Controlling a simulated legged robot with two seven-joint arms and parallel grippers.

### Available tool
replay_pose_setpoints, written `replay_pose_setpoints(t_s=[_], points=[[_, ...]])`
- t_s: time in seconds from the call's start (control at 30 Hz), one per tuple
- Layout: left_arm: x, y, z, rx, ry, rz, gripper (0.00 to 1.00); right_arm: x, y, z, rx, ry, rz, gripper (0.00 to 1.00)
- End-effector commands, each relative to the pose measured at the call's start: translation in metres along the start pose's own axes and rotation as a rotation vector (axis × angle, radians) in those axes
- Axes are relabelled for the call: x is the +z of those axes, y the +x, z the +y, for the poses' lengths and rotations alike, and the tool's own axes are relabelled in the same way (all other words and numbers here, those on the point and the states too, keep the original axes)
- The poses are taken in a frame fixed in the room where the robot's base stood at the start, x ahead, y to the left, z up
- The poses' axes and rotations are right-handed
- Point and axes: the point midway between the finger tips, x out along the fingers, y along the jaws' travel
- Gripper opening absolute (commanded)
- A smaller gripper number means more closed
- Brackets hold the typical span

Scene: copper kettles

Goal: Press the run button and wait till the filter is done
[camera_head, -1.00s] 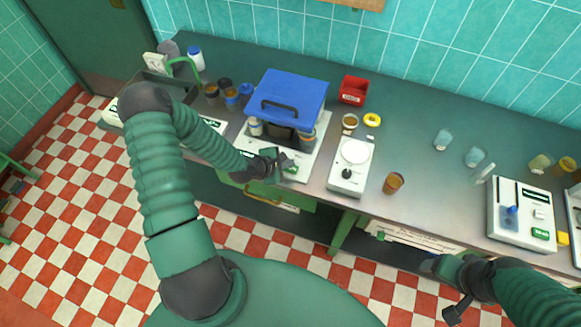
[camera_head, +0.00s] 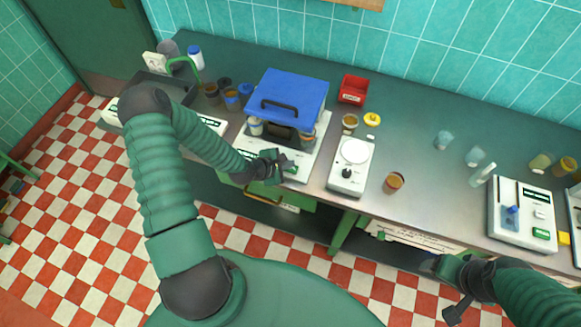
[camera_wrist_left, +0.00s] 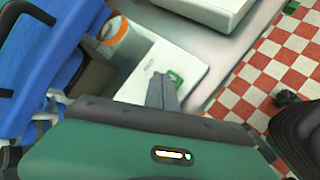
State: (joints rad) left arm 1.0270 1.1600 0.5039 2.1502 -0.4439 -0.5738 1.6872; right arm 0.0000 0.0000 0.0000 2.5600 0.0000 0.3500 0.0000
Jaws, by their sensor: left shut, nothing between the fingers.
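A machine with a blue lid (camera_head: 290,92) and black handle stands on a white base (camera_head: 309,160) at the bench's front edge. Jars show beneath the lid. In the left wrist view a green button (camera_wrist_left: 175,77) sits on the white base. My left gripper (camera_head: 288,168) is shut and empty, low over the base's front. In the left wrist view its fingertips (camera_wrist_left: 163,84) are right beside the green button and partly cover it; I cannot tell whether they touch. My right gripper (camera_head: 456,311) hangs in front of the bench at the lower right; its jaw state is unclear.
A white device with a round plate (camera_head: 354,152) stands just right of the machine. An amber cup (camera_head: 394,182) is near the front edge. A red bin (camera_head: 353,89) stands behind. Another white device (camera_head: 523,216) is at the right. The bench middle is mostly clear.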

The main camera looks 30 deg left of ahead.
Motion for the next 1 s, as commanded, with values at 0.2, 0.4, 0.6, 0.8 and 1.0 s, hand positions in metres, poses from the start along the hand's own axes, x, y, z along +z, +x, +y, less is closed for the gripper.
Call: replay_pose_setpoints(t_s=[0.2, 0.4, 0.6, 0.8, 1.0], points=[[0.0000, -0.0002, 0.0003, 0.001, 0.000, 0.000, 0.00, 0.0000, -0.0001, 0.0000, 0.000, 0.000, 0.000, 0.74], [-0.0011, 0.0014, -0.0009, 0.000, -0.001, 0.000, 0.00, 0.0003, 0.0015, 0.0000, 0.000, 0.000, 0.000, 0.74], [-0.0025, 0.0031, -0.0020, 0.001, -0.001, 0.000, 0.00, 0.0007, 0.0030, 0.0000, 0.000, 0.000, 0.000, 0.74], [-0.0038, 0.0048, -0.0032, 0.001, -0.001, 0.001, 0.00, 0.0011, 0.0045, 0.0000, 0.000, 0.000, 0.000, 0.74], [-0.0051, 0.0065, -0.0044, 0.001, -0.001, 0.001, 0.00, 0.0014, 0.0061, 0.0000, 0.000, 0.000, 0.000, 0.74]])
